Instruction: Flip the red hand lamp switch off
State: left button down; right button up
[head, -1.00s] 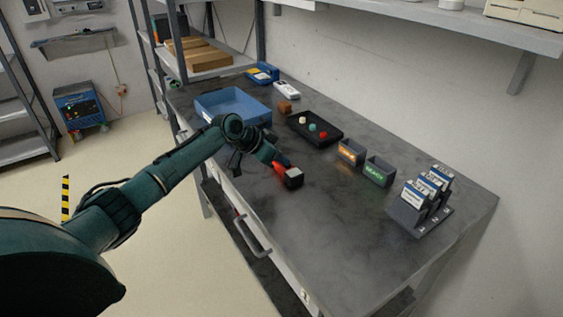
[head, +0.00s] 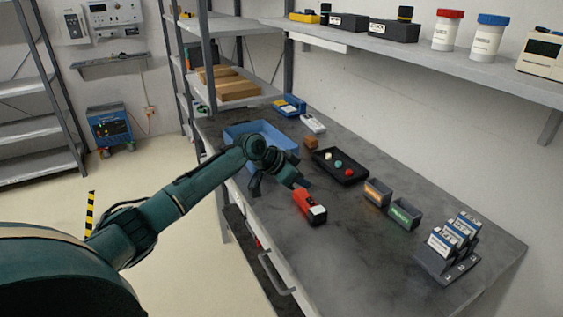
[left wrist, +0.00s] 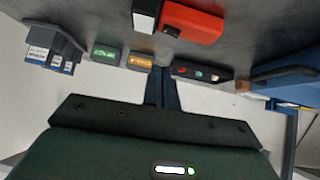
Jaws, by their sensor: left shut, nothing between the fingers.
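The red hand lamp (head: 304,204) lies on the grey workbench with its pale lens end toward the lower right. It also shows at the top of the left wrist view (left wrist: 195,24), with a small dark part on its side that may be the switch. I cannot tell whether the lamp is lit. My left gripper (head: 304,184) is just beyond the lamp's far end in the head view and looks apart from it. In the left wrist view its fingers (left wrist: 162,88) are together and empty. My right gripper is not in view.
A blue bin (head: 232,133), a black tray (head: 352,177) with small coloured pieces, two small labelled boxes (head: 377,193) (head: 404,214) and a rack of cards (head: 448,248) stand on the bench (head: 375,270). The bench front of the lamp is clear.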

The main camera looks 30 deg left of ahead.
pick_arm(q)
jog(key=b+v, duration=0.1)
jog(key=v, duration=0.6)
jog(key=shift+s+d+r, duration=0.25)
jog(key=shift+s+d, duration=0.05)
jog(key=shift+s, duration=0.05)
